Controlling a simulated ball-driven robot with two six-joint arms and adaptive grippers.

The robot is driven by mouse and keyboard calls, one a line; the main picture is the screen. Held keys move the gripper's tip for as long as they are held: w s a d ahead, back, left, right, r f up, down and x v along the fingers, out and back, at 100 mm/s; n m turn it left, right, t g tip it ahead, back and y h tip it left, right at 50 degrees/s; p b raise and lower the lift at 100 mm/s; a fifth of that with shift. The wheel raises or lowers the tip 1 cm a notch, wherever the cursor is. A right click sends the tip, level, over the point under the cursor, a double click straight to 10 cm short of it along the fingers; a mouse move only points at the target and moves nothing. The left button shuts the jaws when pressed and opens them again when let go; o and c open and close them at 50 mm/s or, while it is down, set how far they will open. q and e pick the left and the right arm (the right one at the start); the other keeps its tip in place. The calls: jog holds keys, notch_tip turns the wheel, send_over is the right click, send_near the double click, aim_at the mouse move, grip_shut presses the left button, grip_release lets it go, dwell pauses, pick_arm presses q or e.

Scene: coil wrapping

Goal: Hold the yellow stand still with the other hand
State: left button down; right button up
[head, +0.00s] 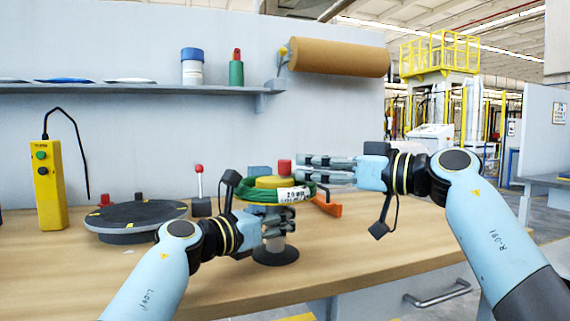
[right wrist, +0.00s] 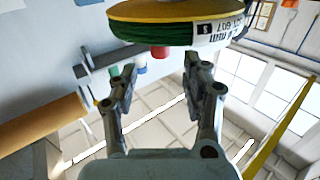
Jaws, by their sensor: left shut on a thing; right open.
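The yellow stand (head: 270,182) is upright near the table's front edge, on a round dark base (head: 275,256). A green coil (head: 259,194) with a white printed label (head: 292,195) sits around its top. My left gripper (head: 278,229) is shut on the stand's post below the coil and hides part of it. My right gripper (head: 300,169) is open and empty, just above and right of the coil. In the right wrist view, the coil (right wrist: 150,29) and yellow disc (right wrist: 160,10) are past the open fingers (right wrist: 160,80).
A dark round turntable (head: 136,213) and a yellow button box (head: 48,185) are on the table's left. A red-knobbed lever (head: 199,172) stands behind. An orange object (head: 328,206) lies right of the stand. A brown roll (head: 340,57) hangs on the wall. The table's right front is clear.

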aim_at(285, 163)
jog(key=x, duration=0.7)
grip_shut()
dwell(0.3)
